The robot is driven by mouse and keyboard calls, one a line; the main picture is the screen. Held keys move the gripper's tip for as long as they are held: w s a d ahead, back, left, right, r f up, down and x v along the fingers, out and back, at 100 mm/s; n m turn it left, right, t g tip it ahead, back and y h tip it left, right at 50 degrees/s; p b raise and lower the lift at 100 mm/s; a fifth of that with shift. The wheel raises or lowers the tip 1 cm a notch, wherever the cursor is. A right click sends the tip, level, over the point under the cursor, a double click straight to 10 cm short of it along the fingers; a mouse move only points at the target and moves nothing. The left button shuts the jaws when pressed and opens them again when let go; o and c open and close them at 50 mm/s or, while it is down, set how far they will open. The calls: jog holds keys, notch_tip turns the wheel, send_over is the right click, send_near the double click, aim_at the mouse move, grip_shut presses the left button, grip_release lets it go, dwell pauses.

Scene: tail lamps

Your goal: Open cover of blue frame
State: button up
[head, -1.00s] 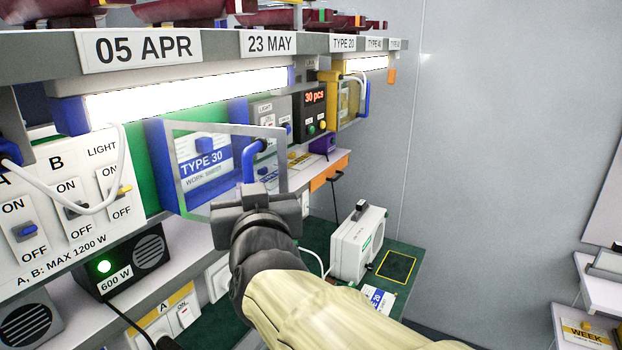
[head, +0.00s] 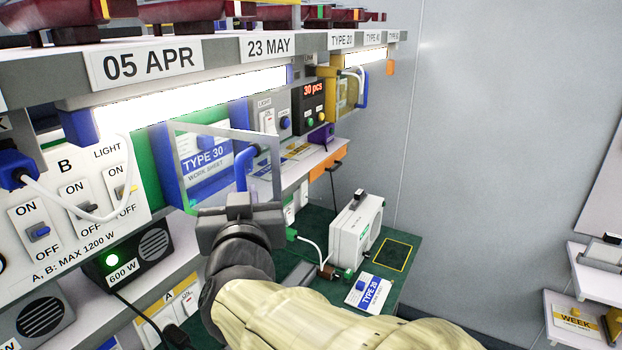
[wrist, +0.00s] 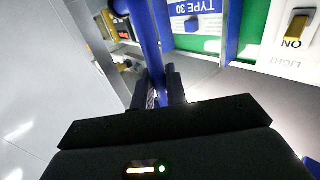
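The blue frame (head: 170,165) is fixed to the green back panel and holds a TYPE 30 work sheet (head: 207,158). Its clear cover with a grey rim (head: 278,165) stands swung out from the frame. The cover's blue handle (head: 241,168) is on the side away from the frame. My gripper (head: 240,196) is at this handle. In the wrist view, the fingers (wrist: 159,88) close around the lower part of the blue handle (wrist: 147,45), and the blue frame (wrist: 232,28) shows behind. The finger contact is partly dark.
A switch panel (head: 65,235) with a white cable is on the left. A lit lamp (head: 190,100) and a shelf edge (head: 215,52) run above. A white box (head: 355,235) stands on the green lower surface, right of my arm.

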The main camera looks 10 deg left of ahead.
jog(key=o, duration=0.4)
jog(key=shift+a+r, duration=0.15)
jog(key=shift+a, duration=0.1)
jog(key=shift+c, duration=0.2)
jog(key=shift+d, duration=0.15)
jog(key=shift+s, duration=0.1)
jog(key=p+v, duration=0.6)
jog(key=v, duration=1.1)
jog(key=shift+s, duration=0.25)
jog(key=shift+w, duration=0.25)
